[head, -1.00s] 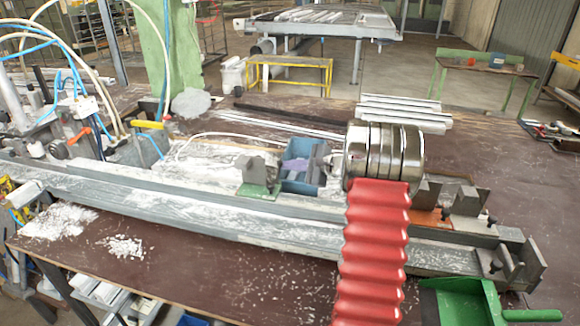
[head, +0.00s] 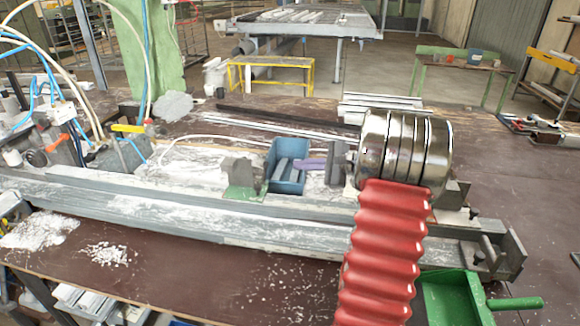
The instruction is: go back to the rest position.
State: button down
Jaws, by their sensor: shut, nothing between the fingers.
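My arm, with a red ribbed sleeve and shiny metal rings, rises from the lower right in the head view. My gripper (head: 304,165) points left from the rings, with purplish fingers that are shut and empty. In the picture it overlaps the right side of the blue bin (head: 272,166); the exact height above the bin is hard to tell. The wrist behind the rings is hidden.
The long grey clamp profile (head: 180,215) runs across the bench, with a green-based block (head: 242,180) beside the bin. White chips (head: 105,254) lie in front. A green dustpan (head: 450,299) is at lower right.

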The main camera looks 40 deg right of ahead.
jog(key=shift+v, duration=1)
